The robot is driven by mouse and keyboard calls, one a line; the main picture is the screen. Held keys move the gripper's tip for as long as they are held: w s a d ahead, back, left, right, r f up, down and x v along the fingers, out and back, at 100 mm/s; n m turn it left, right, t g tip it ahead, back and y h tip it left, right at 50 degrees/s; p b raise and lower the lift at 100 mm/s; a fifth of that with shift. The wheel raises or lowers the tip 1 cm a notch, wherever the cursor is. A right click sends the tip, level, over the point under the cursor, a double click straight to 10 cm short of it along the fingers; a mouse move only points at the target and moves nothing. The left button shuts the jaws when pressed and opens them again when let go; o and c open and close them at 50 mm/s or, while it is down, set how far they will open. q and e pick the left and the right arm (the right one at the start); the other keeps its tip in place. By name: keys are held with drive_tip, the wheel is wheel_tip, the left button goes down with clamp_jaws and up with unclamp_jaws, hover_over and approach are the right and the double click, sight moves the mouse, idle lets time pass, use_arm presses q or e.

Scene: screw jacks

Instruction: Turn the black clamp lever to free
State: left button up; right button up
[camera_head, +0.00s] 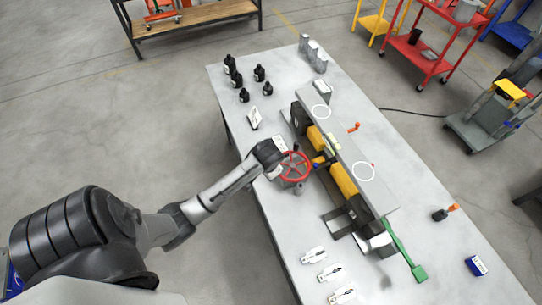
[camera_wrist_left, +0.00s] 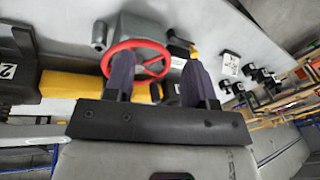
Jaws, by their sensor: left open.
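A red handwheel (camera_head: 295,167) sits on a grey housing at the left side of the jack assembly, and it also shows in the left wrist view (camera_wrist_left: 137,60). A small black lever-like part (camera_wrist_left: 178,40) shows just beyond the wheel's right side in the wrist view; I cannot tell for sure that it is the clamp lever, nor its setting. My left gripper (camera_wrist_left: 159,78) is open, its two dark fingers apart, with part of the wheel's rim seen between them. In the head view the gripper (camera_head: 276,158) is beside the wheel, and its fingertips are hard to make out. My right gripper is out of view.
A long grey beam (camera_head: 345,150) with yellow blocks (camera_head: 343,180) beneath stands on the white table (camera_head: 405,165). A green handle (camera_head: 408,258) sticks out at the near end. Several black bottles (camera_head: 259,73) stand at the far left. White tags (camera_head: 314,255) lie near the front.

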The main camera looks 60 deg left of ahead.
use_arm(q)
drive_tip(key=w+a+f+n+g+h+b, duration=0.1)
drive_tip(key=w+a+n+b, duration=0.2)
drive_tip(key=w+a+b, duration=0.45)
drive_tip(key=w+a+f+n+h+b, duration=0.15)
drive_tip(key=w+a, duration=0.25)
drive_tip(key=a, duration=0.6)
drive_tip(key=shift+n, duration=0.45)
wheel_tip(320, 180, down, 13)
drive_tip(key=b, duration=0.3)
drive_tip(key=shift+w+d+r, duration=0.1)
drive_tip(key=shift+d+r, duration=0.05)
drive_tip(key=shift+r, duration=0.05)
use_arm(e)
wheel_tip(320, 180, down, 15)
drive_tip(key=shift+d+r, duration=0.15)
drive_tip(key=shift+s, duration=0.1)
use_arm(q)
drive_tip(key=c, duration=0.4)
clamp_jaws()
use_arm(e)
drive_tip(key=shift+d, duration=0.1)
